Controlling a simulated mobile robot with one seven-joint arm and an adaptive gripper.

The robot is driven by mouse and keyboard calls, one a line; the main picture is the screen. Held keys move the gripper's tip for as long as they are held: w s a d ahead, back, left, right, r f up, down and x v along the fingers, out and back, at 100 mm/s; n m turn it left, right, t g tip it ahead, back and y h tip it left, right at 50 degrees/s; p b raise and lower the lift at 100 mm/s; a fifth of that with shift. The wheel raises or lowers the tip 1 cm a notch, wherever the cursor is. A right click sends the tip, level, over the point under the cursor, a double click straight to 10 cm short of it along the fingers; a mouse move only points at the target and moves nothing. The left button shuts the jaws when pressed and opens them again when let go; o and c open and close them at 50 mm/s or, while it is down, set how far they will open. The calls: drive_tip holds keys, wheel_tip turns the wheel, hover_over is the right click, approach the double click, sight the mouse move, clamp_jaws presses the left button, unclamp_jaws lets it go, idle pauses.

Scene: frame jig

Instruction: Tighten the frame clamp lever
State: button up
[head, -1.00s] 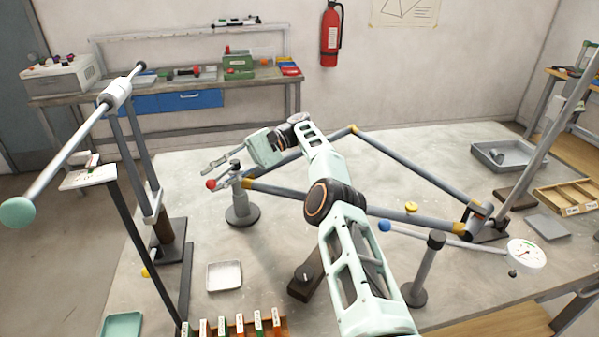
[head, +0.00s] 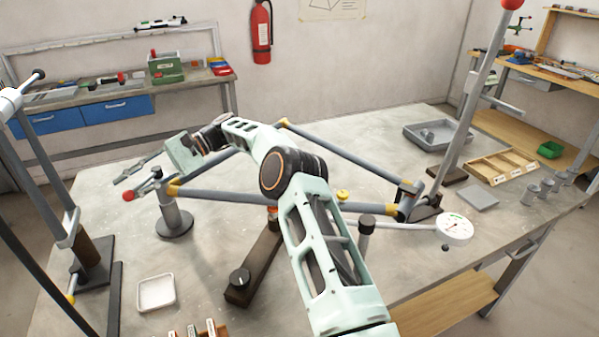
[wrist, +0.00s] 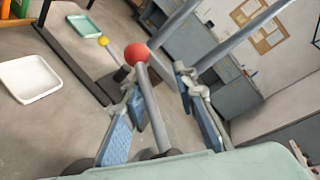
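A short grey lever with a red ball knob (head: 128,195) sticks out to the left from the clamp post (head: 173,218) at the frame's left corner. The tube frame (head: 235,196) has yellow corner bands and lies partly behind my arm. My gripper (head: 120,181) is at the lever, its fingers pointing left. In the wrist view, the red knob (wrist: 137,53) and its rod appear between the two blue-padded fingers of my gripper (wrist: 160,92). The fingers are apart, with a visible gap on the right side. Whether either finger touches the rod cannot be told.
A long tilted bar (head: 470,100) with a red ball top stands at the frame's right corner, near a round dial (head: 455,226). A white tray (head: 156,293) lies at the front left. A grey tray (head: 437,137) and wooden compartment box (head: 500,166) stand at the right.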

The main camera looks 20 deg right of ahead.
drive_tip(key=shift+a+f+m+t+b, duration=0.15)
drive_tip(key=shift+m+t+b, duration=0.15)
drive_tip(key=shift+t+b, duration=0.15)
